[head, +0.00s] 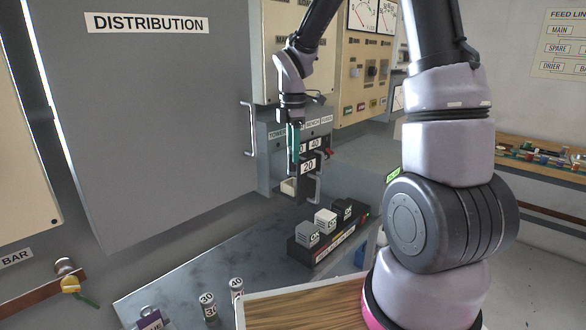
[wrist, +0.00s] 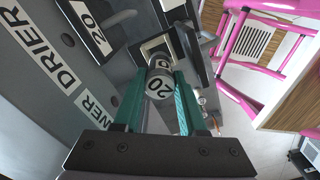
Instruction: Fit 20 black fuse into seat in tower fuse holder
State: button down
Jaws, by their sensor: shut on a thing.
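My gripper (head: 295,145) is in front of the labelled fuse panel (head: 318,128). I cannot tell whether that end is inside. In the head view, a black plate with a "20" label (head: 308,167) and a cream-edged seat (head: 288,187) are by the fingertips. The held fuse is not clear there.
A black block with several labelled cubes (head: 325,240) stands on the bench below the panel. A metal handle (head: 249,128) sticks out left of the panel. A wooden top (head: 305,308) lies nearest.

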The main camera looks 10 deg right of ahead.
aim_at(293, 168)
jog(key=shift+f, duration=2.65)
jog(key=shift+f, duration=0.15)
jog(key=c, duration=0.8)
grip_release()
jog(key=shift+o, duration=0.2)
